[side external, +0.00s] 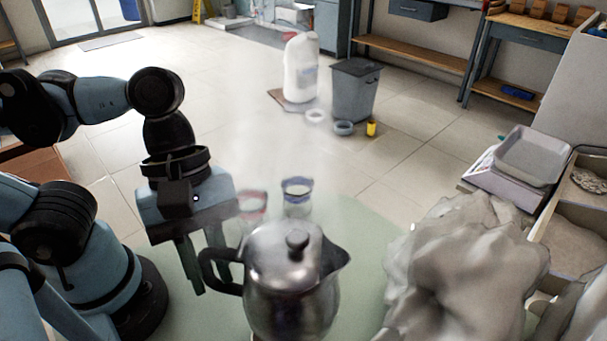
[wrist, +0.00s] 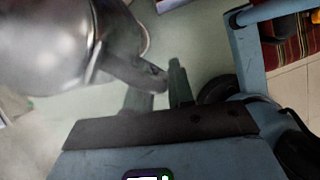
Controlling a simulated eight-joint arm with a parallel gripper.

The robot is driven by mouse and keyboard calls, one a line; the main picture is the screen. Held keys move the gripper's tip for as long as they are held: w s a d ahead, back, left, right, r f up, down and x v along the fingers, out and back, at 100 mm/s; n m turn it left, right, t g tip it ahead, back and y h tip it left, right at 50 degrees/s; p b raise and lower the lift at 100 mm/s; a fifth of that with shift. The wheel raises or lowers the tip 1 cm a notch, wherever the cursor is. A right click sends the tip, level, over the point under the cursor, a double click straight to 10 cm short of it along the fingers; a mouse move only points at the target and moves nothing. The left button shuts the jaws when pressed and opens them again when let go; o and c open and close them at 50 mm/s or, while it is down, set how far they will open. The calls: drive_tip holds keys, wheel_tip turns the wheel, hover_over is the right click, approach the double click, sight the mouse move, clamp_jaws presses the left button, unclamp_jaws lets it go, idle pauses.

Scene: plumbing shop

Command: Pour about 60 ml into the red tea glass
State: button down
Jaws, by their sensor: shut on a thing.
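A shiny metal pot (side external: 290,280) with a lid and a dark handle stands about upright in the side view, its spout pointing right. My gripper (side external: 210,276) is shut on the handle at the pot's left. In the wrist view, my gripper (wrist: 160,88) closes around the handle, with the pot body (wrist: 45,45) at upper left. The red-rimmed tea glass (side external: 251,206) is behind the pot, partly hidden by it and blurred by haze. I cannot tell whether the pot touches the table or what is in the glass.
A blue-rimmed glass (side external: 297,196) stands right of the red one, close behind the pot. A large crumpled grey-white mass (side external: 465,265) is at the right of the pale green table top (side external: 365,235). Pale haze hangs above the glasses. Some green surface is clear between pot and mass.

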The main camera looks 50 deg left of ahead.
drive_tip(key=shift+w+a+r+m, duration=0.1)
drive_tip(key=shift+w+r+m, duration=0.3)
drive_tip(key=shift+w+r, duration=0.05)
drive_tip(key=w+a+r+m+g+y, duration=0.1)
drive_tip(key=w+a+m+y, duration=0.2)
drive_tip(key=w+a+m, duration=0.8)
drive_tip(key=w+a+r+m+g+y, duration=0.25)
drive_tip(key=w+a+m, duration=0.35)
drive_tip(key=w, duration=0.8)
drive_tip(key=w+a+f, duration=0.8)
drive_tip(key=a+f, duration=0.4)
drive_tip(key=a, duration=0.1)
drive_tip(key=shift+w+a+f+t, duration=0.15)
drive_tip(key=shift+w+a+t, duration=0.1)
drive_tip(key=shift+t, duration=0.2)
drive_tip(key=shift+d+y, duration=0.15)
drive_tip(key=shift+y, duration=0.1)
